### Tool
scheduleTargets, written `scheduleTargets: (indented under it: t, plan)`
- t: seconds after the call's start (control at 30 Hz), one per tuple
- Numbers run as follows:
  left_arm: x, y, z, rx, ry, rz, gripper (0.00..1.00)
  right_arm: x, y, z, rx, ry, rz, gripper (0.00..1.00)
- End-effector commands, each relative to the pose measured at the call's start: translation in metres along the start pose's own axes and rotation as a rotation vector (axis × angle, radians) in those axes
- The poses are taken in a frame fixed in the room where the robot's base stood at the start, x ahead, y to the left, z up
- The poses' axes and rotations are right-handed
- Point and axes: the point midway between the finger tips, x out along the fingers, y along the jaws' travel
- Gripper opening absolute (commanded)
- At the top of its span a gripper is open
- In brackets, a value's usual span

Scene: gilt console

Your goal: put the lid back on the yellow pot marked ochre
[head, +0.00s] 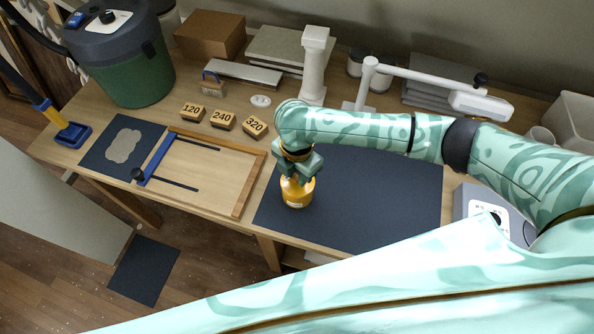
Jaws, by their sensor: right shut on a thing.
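My right gripper (299,176) comes down from above and is shut at the top of the pot. It holds the lid, which is mostly hidden by the fingers. I cannot tell whether the lid is seated on the rim or just above it. No lid lies elsewhere in view. My left gripper is not in view.
The dark mat (390,196) is clear to the right of the pot. A wooden frame (245,187) with a blue bar lies to the left. Sanding blocks (254,125), a white column (314,65) and a white lamp (420,75) stand behind. A grey device (478,205) sits at right.

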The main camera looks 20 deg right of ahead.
Motion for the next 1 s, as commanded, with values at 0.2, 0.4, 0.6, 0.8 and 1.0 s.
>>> scheduleTargets:
  t: [0.2,0.4,0.6,0.8,1.0]
  plan:
    - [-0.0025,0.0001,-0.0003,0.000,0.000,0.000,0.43,0.0000,0.0000,0.0000,0.000,0.000,-0.001,0.01]
    - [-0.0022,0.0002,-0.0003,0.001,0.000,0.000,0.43,0.0002,0.0000,0.0000,-0.001,0.000,0.000,0.01]
    - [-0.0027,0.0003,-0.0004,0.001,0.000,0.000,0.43,0.0000,0.0000,0.0000,-0.001,0.000,0.000,0.01]
    - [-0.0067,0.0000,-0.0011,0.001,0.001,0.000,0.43,0.0003,0.0001,-0.0002,-0.002,-0.001,0.000,0.01]
    - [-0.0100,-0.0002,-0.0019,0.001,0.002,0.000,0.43,0.0024,0.0000,-0.0002,0.000,-0.001,0.000,0.01]
